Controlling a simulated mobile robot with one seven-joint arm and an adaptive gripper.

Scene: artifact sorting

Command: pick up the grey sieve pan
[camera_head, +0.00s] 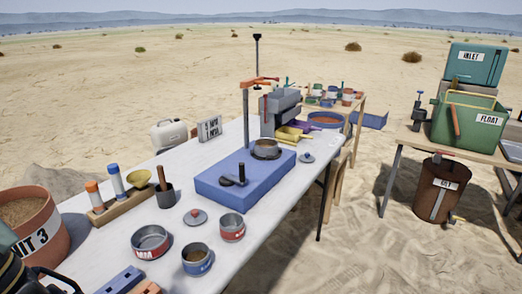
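A grey, round, open pan (150,243) with a red band lettered "MM" stands on the white table, near its front. A second grey pan (266,148) sits on a dark ring on the blue block. I cannot tell for certain which of them is the grey sieve pan. A pan with a red band (232,229) and a pan with a blue band (197,262) stand near the first; the blue one holds brownish material. A dark part, probably my gripper (32,278), shows cut off at the lower left corner, apart from the pans. Its fingers cannot be made out.
A reddish tub (50,235) stands at the left.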

